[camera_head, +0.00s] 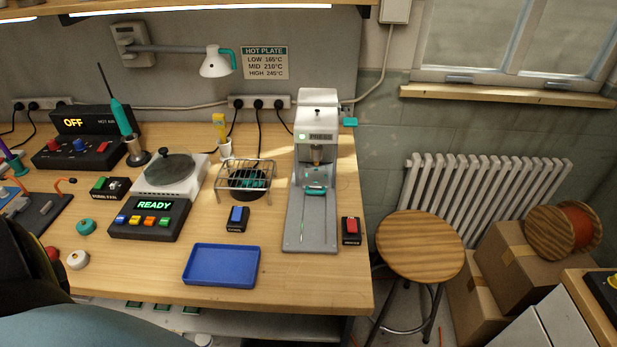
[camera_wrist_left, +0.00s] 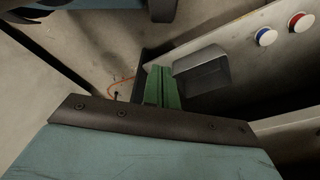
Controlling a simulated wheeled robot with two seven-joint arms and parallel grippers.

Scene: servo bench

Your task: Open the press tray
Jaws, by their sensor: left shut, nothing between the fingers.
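The press (camera_head: 319,118) stands at the right end of the bench, with a lit green light on its head. A teal-edged piece (camera_head: 316,188), seemingly the press tray, sits under the head above the long grey base (camera_head: 311,230). I cannot tell how far out it is. A teal lever end (camera_head: 350,121) sticks out on the press's right. My left gripper shows in the left wrist view as two green fingers (camera_wrist_left: 162,88), shut together and empty, well away from the press. Its fingers do not show in the head view. My right gripper is not in view.
A blue tray (camera_head: 222,283) lies near the front edge. A red-button box (camera_head: 351,230) stands right of the press, and a blue-switch box (camera_head: 237,218) left of it. A stool (camera_head: 420,240) is beyond the bench's right edge. My left wrist view shows a grey bin-like part (camera_wrist_left: 203,72).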

